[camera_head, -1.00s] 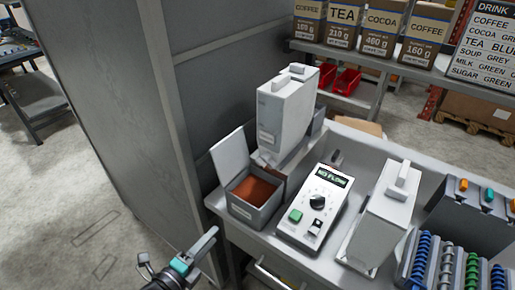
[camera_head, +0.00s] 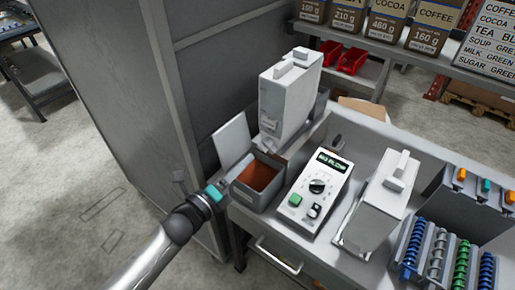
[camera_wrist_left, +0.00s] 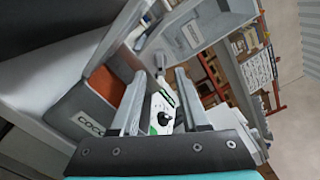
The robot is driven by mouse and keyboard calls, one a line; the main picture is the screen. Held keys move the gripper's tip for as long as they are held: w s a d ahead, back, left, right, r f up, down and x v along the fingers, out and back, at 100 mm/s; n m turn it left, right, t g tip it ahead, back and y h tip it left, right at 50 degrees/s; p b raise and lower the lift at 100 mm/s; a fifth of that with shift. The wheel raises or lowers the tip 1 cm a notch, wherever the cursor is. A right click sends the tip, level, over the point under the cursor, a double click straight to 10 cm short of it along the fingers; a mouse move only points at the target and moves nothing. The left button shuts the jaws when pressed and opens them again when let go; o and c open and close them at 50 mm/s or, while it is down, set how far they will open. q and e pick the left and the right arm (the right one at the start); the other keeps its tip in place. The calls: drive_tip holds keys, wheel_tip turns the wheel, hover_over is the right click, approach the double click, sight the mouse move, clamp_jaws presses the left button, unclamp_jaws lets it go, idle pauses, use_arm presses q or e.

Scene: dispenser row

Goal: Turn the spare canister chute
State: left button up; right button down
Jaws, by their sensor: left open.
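A tall white canister (camera_head: 287,105) stands upright at the back left of the bench. A second white canister (camera_head: 376,208) stands on the right part of the bench; I cannot tell which one is the spare. My left gripper (camera_head: 198,184) is left of the open powder bin, apart from both canisters. In the left wrist view its fingers (camera_wrist_left: 160,100) are spread and empty. My right gripper is not in view.
A grey bin (camera_head: 257,187) of brown powder has its lid open. A control box (camera_head: 317,190) with a dial and display stands between the canisters. Coloured coils (camera_head: 440,250) fill the right side. A tall grey cabinet (camera_head: 120,100) borders the bench on the left.

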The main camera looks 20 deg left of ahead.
sight(260, 148)
use_arm(q)
drive_tip(key=shift+x, duration=3.4)
drive_tip(key=shift+f, duration=0.1)
drive_tip(key=shift+c, duration=0.2)
clamp_jaws()
